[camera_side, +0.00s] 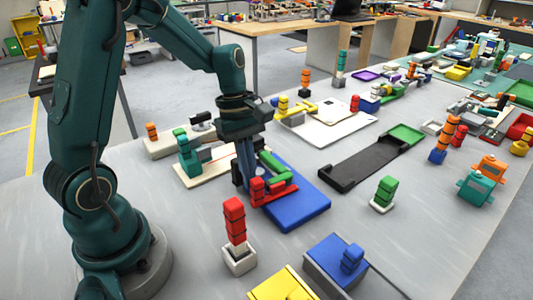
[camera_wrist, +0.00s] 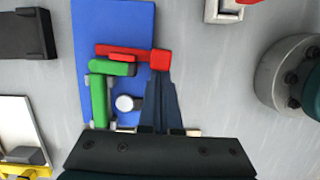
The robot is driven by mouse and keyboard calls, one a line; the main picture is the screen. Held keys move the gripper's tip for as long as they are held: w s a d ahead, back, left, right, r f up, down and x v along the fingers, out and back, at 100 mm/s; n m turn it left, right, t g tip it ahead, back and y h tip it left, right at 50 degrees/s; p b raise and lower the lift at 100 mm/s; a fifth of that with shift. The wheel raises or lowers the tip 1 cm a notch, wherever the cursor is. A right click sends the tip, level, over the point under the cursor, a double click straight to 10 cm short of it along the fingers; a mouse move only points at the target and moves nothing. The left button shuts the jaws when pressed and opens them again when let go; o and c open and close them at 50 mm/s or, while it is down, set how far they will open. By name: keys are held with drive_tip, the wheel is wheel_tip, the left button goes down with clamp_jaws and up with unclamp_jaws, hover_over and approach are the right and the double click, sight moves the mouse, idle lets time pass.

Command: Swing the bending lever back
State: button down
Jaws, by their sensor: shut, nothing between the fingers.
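The bending fixture is a blue base plate (camera_side: 300,212), which also shows in the wrist view (camera_wrist: 115,22). On it are a red lever (camera_side: 270,190) with a block at one end and a green L-shaped part (camera_side: 272,163). In the wrist view the red lever (camera_wrist: 130,54) lies across the plate, its block (camera_wrist: 160,60) at the right edge beside the green part (camera_wrist: 99,95). My gripper (camera_side: 244,184) is shut and empty, pointing down. Its fingertips (camera_wrist: 159,78) are close to the red block; I cannot tell whether they touch. A pale round peg (camera_wrist: 125,103) is beside the fingers.
A red stacked post (camera_side: 234,220) stands in front of the fixture, and a blue box (camera_side: 336,262) is to its right. A teal device on a pale plate (camera_side: 203,165) is close behind my gripper. A black tray (camera_side: 355,165) lies to the right. Bare table surrounds the green block (camera_side: 384,193).

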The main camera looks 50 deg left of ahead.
sight(259, 182)
drive_tip(key=shift+d, duration=0.2)
drive_tip(key=d+n+t, duration=0.1)
drive_tip(key=d+n, duration=0.2)
drive_tip(key=n, duration=0.1)
drive_tip(key=d+n, duration=0.1)
drive_tip(key=n, duration=0.1)
drive_tip(key=w+d+n+t, duration=0.1)
drive_tip(key=d+n, duration=0.1)
drive_tip(key=shift+w+d+y, duration=0.15)
drive_tip(key=shift+w+y, duration=0.05)
drive_tip(key=shift+y, duration=0.1)
drive_tip(key=shift+w+d+n, duration=0.25)
drive_tip(key=shift+w+n, duration=0.05)
drive_tip(key=shift+n, duration=0.1)
drive_tip(key=shift+w+d, duration=0.75)
drive_tip(key=shift+w+d+n, duration=0.4)
drive_tip(key=shift+w+n, duration=0.2)
drive_tip(key=shift+n, duration=0.2)
drive_tip(key=shift+w+d, duration=0.25)
drive_tip(key=shift+w, duration=0.55)
drive_tip(key=shift+w+d, duration=0.2)
drive_tip(key=shift+w, duration=0.65)
